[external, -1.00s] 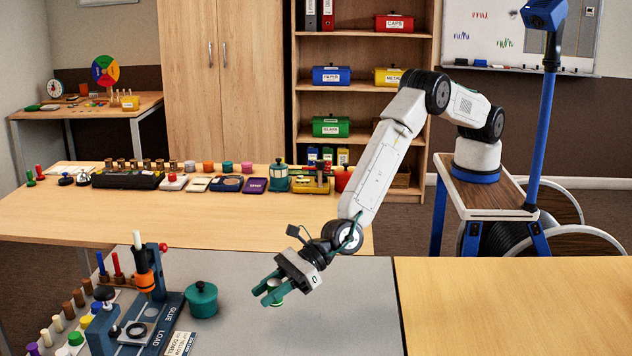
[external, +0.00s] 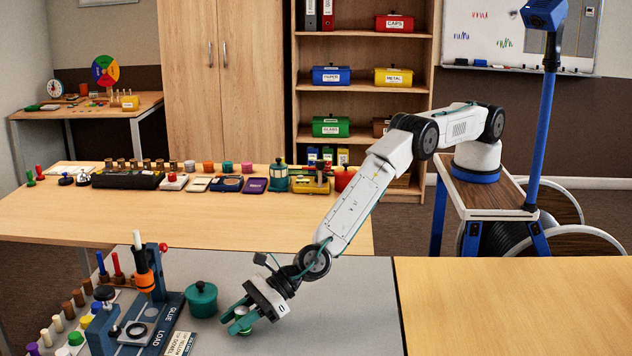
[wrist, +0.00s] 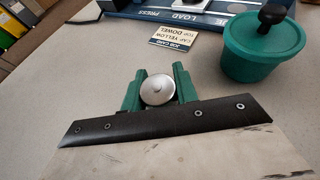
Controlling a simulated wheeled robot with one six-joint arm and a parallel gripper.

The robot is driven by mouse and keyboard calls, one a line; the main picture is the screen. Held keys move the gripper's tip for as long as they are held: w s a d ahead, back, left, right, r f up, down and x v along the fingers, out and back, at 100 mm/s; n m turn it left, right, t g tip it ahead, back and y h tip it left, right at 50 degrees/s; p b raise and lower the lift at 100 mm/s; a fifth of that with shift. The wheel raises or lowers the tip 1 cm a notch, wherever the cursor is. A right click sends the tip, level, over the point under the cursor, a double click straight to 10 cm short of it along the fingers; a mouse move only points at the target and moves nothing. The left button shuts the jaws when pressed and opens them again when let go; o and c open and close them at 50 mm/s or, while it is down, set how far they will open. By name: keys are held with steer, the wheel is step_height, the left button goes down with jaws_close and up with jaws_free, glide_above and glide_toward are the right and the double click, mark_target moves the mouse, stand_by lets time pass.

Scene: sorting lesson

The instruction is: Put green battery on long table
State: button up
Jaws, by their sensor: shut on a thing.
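My gripper (external: 240,322) is low over the grey tabletop (external: 330,325), just right of a lidded green pot (external: 201,299). It is shut on a small round thing, the green battery (external: 244,329); in the wrist view its silvery round end (wrist: 157,90) shows between the green fingers (wrist: 158,92). Most of its body is hidden by the fingers, and I cannot tell whether it touches the grey surface. A long wooden table (external: 130,215) stands behind the grey one, with a row of items along its far edge.
A blue press station (external: 150,320) with a job card (external: 180,343) and coloured dowels stands left of the pot. The pot also shows in the wrist view (wrist: 262,55). A bare wooden table (external: 510,300) adjoins on the right. The near part of the long table is clear.

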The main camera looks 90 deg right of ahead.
steer(key=shift+f, duration=0.1)
steer(key=o, duration=1)
steer(key=shift+o, duration=0.2)
steer(key=v, duration=1.2)
steer(key=shift+d, duration=0.1)
